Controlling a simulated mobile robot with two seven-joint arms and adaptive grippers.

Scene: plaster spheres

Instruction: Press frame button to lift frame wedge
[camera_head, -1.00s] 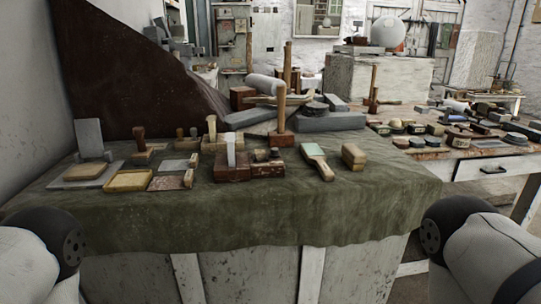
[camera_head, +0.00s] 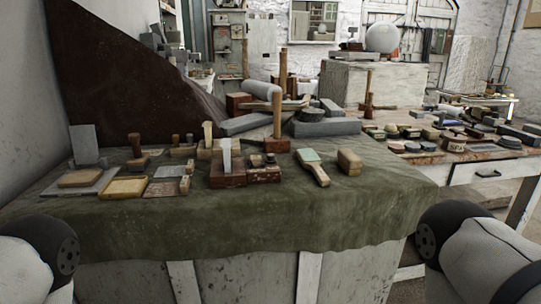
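A dark red wooden block (camera_head: 227,179) sits on the cloth-covered table, with a pale upright wedge (camera_head: 227,155) standing in it. Beside it on the right is a smaller reddish block (camera_head: 264,175) with small dark knobs (camera_head: 270,159) on top. These look like the frame, wedge and button, but I cannot tell for sure at this size. Parts of my two arms show at the lower left and lower right, in front of the table and apart from these things. Neither gripper is in view.
The green cloth (camera_head: 250,220) is bare along the table's front. A yellow tray (camera_head: 124,188) and a grey plate (camera_head: 84,182) lie left. A brush (camera_head: 314,169) and a tan block (camera_head: 349,162) lie right. A tall wooden handle (camera_head: 278,115) stands behind. Another tool-covered table is at right.

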